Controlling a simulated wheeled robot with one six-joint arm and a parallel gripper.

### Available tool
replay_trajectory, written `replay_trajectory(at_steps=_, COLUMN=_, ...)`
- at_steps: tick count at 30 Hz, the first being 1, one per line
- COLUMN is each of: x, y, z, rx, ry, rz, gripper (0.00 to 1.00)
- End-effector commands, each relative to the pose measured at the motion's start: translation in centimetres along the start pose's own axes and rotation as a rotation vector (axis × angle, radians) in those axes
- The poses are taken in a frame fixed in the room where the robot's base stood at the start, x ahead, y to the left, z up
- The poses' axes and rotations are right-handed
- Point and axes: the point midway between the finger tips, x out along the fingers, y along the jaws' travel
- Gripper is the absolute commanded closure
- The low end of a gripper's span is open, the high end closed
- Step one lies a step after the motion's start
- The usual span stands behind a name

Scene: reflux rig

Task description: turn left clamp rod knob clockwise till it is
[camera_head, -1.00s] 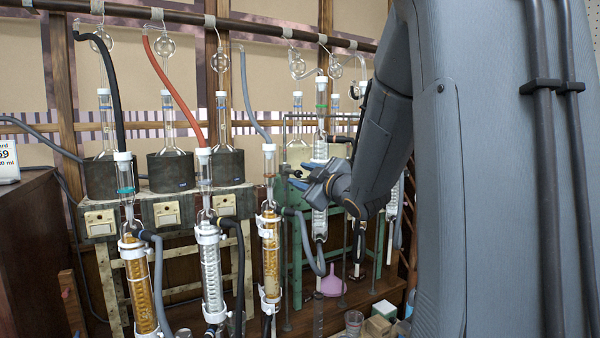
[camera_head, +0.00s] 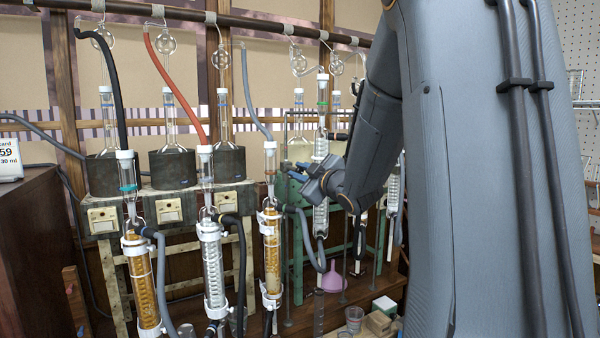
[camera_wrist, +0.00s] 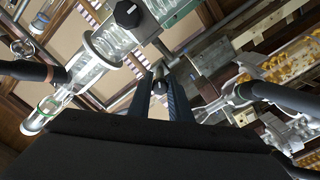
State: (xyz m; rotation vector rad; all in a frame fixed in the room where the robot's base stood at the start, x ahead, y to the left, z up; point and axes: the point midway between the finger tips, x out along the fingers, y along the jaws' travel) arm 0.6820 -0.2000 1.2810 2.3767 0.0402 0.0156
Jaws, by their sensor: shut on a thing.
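My gripper (camera_head: 303,180) reaches in at the green-framed rig, beside a clear glass condenser (camera_head: 321,147) with a white cap and a green band. In the wrist view the two dark blue fingers (camera_wrist: 162,98) are closed around a small black knob (camera_wrist: 160,87) on a rod. Only the knob's end shows between the fingers. A second, larger black knob (camera_wrist: 127,14) with a white mark sits near the top of the wrist view, beside the glass. In the head view the held knob is too small and hidden to make out.
Glass condensers with amber coils (camera_head: 143,280) stand at the left, with a clear one (camera_head: 211,265) between them. A grey hose (camera_head: 305,240) hangs just below my gripper. My arm covers the right side.

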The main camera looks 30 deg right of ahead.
Motion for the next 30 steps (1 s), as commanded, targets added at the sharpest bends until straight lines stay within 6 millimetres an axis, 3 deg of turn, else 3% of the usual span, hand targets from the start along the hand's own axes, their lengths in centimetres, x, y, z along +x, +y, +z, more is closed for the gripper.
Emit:
replay_trajectory(at_steps=11, x=-0.04, y=0.09, z=-0.13, rx=0.195, ry=-0.001, rz=0.000, gripper=1.00)
replay_trajectory(at_steps=30, x=-0.03, y=0.17, z=-0.23, rx=0.785, ry=0.001, rz=0.000, gripper=1.00)
